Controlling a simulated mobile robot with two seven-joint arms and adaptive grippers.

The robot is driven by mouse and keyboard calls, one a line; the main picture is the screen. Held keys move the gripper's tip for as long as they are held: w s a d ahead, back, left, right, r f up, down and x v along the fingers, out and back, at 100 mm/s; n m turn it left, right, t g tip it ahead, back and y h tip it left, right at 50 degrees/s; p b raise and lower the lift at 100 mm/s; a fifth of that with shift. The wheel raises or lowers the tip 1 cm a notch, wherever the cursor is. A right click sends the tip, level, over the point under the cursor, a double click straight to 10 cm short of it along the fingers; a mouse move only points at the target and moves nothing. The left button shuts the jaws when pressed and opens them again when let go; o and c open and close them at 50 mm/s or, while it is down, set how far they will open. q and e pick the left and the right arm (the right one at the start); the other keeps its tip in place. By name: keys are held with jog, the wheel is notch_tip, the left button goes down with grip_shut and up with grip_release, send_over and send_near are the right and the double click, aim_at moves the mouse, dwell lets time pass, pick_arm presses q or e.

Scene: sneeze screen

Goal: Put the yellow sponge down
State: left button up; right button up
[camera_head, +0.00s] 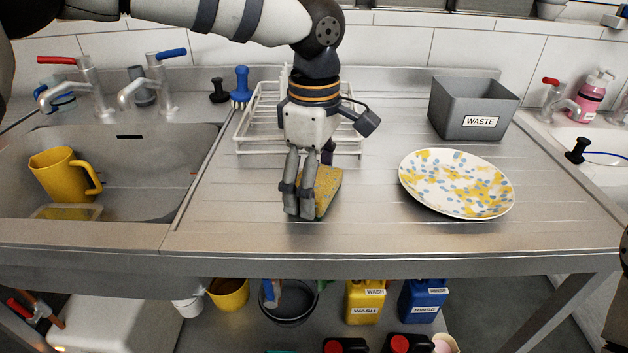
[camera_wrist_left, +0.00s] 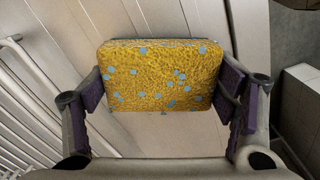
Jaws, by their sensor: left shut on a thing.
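The yellow sponge (camera_head: 325,190) is in my left gripper (camera_head: 303,198), at the front of the steel drainboard (camera_head: 250,215). My left gripper is shut on it, and its fingers point down and hide part of it. In the left wrist view the sponge (camera_wrist_left: 160,75) shows light blue specks on its yellow face and sits between the two finger pads. Its lower edge is close to the drainboard; I cannot tell whether it touches. My right gripper is not in view.
A speckled plate (camera_head: 456,183) lies to the right, with a grey WASTE bin (camera_head: 472,108) behind it. A white wire rack (camera_head: 262,131) stands behind my gripper. The sink at left holds a yellow jug (camera_head: 62,176). Drainboard left of the gripper is clear.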

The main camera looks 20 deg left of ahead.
pick_arm(q)
jog(key=shift+f, duration=0.15)
jog(key=o, duration=1.2)
notch_tip(320, 180, up, 12)
jog(key=shift+r, duration=0.2)
